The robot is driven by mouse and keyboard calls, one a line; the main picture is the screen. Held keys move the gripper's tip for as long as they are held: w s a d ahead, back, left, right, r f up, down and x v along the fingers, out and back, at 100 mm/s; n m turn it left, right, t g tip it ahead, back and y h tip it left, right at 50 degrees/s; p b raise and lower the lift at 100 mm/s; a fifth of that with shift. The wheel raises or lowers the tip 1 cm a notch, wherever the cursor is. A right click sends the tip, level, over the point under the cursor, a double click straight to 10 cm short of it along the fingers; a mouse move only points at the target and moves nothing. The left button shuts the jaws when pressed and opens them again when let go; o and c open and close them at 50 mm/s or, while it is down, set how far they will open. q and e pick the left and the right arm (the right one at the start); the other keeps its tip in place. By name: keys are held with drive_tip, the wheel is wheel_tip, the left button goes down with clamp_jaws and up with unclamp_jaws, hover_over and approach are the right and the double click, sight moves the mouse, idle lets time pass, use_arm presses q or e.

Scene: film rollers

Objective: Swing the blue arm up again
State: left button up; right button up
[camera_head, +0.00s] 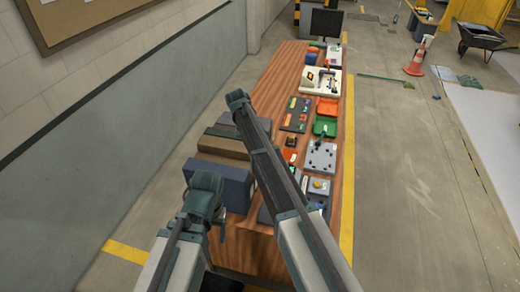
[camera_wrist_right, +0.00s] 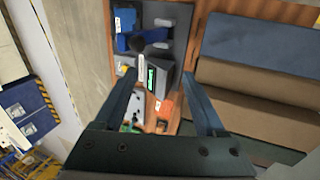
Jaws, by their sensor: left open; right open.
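The blue arm (camera_wrist_right: 152,36) appears in the right wrist view on a dark grey base (camera_wrist_right: 180,22), near a black round knob. It lies low along the base; its exact tilt is hard to tell. In the head view my right arm covers that part of the table. My right gripper (camera_wrist_right: 160,78) is open and empty, its fingers apart below the blue arm in the picture and not touching it. My left gripper (camera_head: 205,188) is open and empty at the table's near left corner, beside a blue-grey block.
Brown and blue-grey blocks (camera_head: 222,147) fill the table's left side. Green (camera_head: 325,126) and orange (camera_head: 328,107) trays, a grey plate with knobs (camera_head: 320,158) and small boxes line the right side. Bare wood (camera_head: 280,85) runs along the far left.

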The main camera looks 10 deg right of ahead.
drive_tip(key=p+v, duration=0.7)
drive_tip(key=v, duration=0.2)
drive_tip(key=shift+p, duration=0.3)
drive_tip(key=shift+r, duration=0.1)
drive_tip(key=s+a+f+n+b, duration=0.1)
drive_tip(key=s+f+n+b, duration=0.2)
drive_tip(key=s+f+b, duration=0.4)
drive_tip(key=s+a+f+n+t+y+b, duration=0.1)
drive_tip(key=s+f+b, duration=0.6)
drive_tip(key=s, duration=0.8)
drive_tip(key=s+a+f+n+y+b, duration=0.1)
drive_tip(key=s+a+f+n+b, duration=0.2)
drive_tip(key=s, duration=0.9)
wheel_tip(320, 180, down, 6)
drive_tip(key=n+b, duration=0.2)
drive_tip(key=b, duration=0.2)
drive_tip(key=shift+b, duration=0.35)
drive_tip(key=shift+r, duration=0.15)
